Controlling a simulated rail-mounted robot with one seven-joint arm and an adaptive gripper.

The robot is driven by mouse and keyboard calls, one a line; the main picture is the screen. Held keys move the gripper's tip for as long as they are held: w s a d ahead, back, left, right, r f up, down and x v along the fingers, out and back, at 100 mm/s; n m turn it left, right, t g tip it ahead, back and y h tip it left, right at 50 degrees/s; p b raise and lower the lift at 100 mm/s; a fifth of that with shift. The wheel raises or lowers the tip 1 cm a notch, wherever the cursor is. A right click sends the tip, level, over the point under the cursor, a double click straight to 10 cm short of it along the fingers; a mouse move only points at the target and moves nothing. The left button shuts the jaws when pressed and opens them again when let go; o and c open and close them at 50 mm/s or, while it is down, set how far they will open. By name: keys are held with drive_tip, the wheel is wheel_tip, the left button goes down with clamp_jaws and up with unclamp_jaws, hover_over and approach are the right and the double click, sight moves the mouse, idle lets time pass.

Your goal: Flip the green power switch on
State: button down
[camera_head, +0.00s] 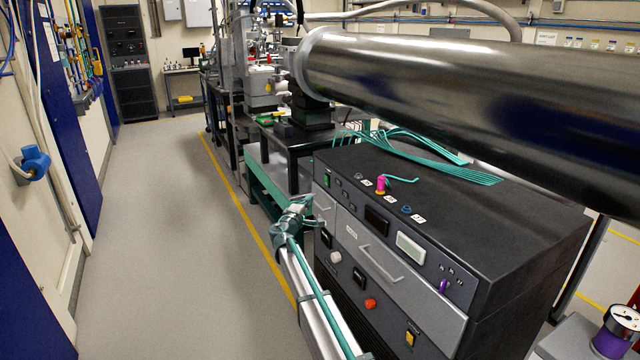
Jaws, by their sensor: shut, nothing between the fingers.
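The green power switch (326,180) is small and sits at the upper left end of the front panel of the dark instrument cabinet (510,225). I cannot tell its on or off position at this size. My arm reaches up from the bottom of the view, left of the cabinet front. My gripper (304,209) is at its end, just below and left of the green switch in the picture. It looks shut and empty. It appears apart from the switch, though the depth gap is hard to judge.
A large metal pipe (470,85) passes above the cabinet. The front has a drawer handle (380,264), a red button (370,304) and a yellow switch (410,339). The floor at left (160,220) is clear.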

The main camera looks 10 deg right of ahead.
sight(327, 181)
drive_tip(key=shift+w+a+r+n+t+y, duration=0.4)
drive_tip(key=shift+a+r+n+t+y, duration=0.1)
drive_tip(key=shift+a+n, duration=0.2)
drive_tip(key=shift+f, duration=0.1)
drive_tip(key=s+d+p+x, duration=0.1)
drive_tip(key=d+x, duration=0.1)
drive_tip(key=x, duration=1.1)
drive_tip(key=shift+s+d, duration=0.15)
drive_tip(key=shift+d, duration=0.15)
